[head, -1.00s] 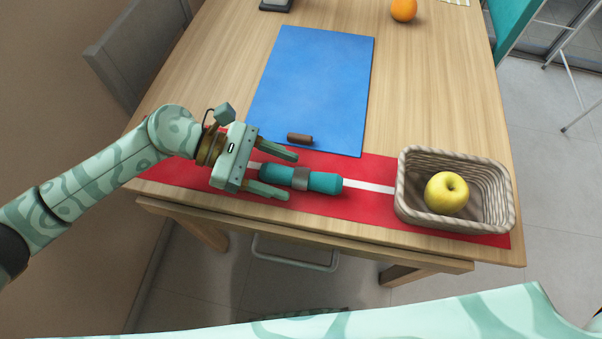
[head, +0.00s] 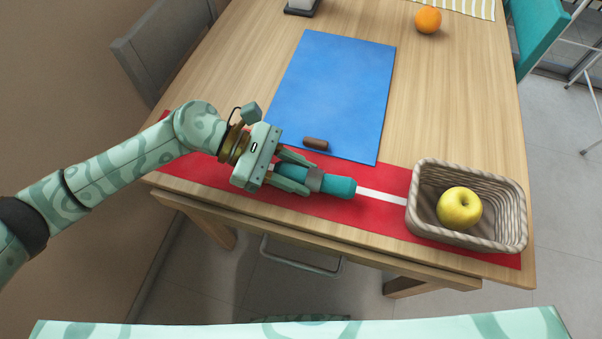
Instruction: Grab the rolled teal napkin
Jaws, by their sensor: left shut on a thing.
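The rolled teal napkin (head: 340,187) lies on the red runner near the table's front edge, with a grey-brown band (head: 315,180) around its middle. My left gripper (head: 302,174) is shut on the napkin, with one finger on each long side near the band. The gripper covers part of the napkin's left end. The napkin's right end sticks out past the fingertips. My right gripper is not in view.
A wicker basket (head: 416,215) with a yellow apple (head: 459,208) stands to the right on the red runner (head: 380,211). A small brown cylinder (head: 315,143) lies on the blue mat (head: 335,90) just behind the gripper. An orange (head: 428,19) sits at the back.

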